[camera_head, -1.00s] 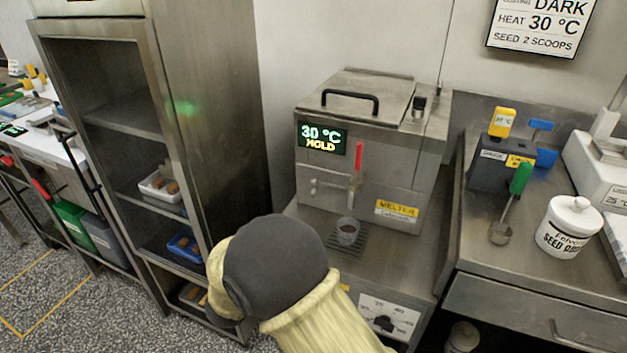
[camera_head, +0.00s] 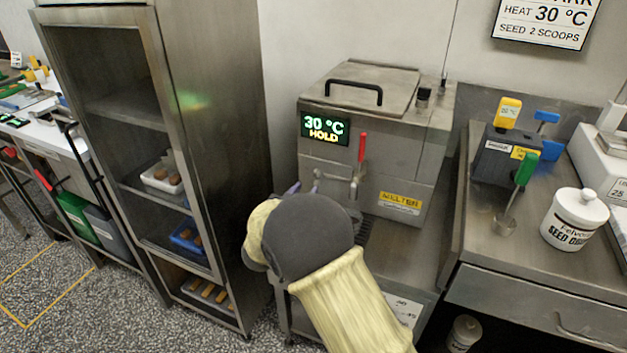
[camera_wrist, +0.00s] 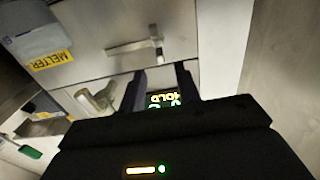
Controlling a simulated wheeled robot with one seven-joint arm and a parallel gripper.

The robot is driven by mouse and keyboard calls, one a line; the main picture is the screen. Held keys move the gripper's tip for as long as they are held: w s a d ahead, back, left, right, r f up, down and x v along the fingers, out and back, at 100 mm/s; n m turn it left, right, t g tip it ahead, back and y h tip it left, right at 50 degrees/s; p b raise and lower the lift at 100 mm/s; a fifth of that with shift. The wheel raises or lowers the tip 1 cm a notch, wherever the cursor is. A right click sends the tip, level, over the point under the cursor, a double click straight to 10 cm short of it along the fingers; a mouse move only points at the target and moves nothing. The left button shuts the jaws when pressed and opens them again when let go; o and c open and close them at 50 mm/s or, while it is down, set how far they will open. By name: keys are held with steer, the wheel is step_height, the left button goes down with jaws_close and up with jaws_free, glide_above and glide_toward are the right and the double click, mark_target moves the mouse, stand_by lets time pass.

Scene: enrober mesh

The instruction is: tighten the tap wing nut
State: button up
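The melter (camera_head: 385,150) stands against the wall, with a green-lit display reading 30 °C HOLD. Its tap has a red-handled lever (camera_head: 362,148) and a thin horizontal metal bar. The small wing nut (camera_head: 317,174) is at the bar's left end, partly hidden by my gripper. In the wrist view, turned upside down, the wing nut (camera_wrist: 155,36) appears at the bar's right end. My gripper (camera_head: 305,187) is just left of the tap. Its two dark fingers (camera_wrist: 162,70) are apart with nothing between them, pointing toward the nut's end of the bar. I see no contact.
My forearm mostly hides the cup under the tap. At the right, a counter (camera_head: 470,262) holds a green-handled scoop (camera_head: 525,172) and a white seed jar (camera_head: 574,220).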

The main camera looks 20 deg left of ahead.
mark_target(315, 177)
steer(key=w, duration=0.6)
steer(key=shift+w+d, duration=0.25)
steer(key=shift+d, duration=0.05)
steer(key=shift+c, duration=0.4)
jaws_close()
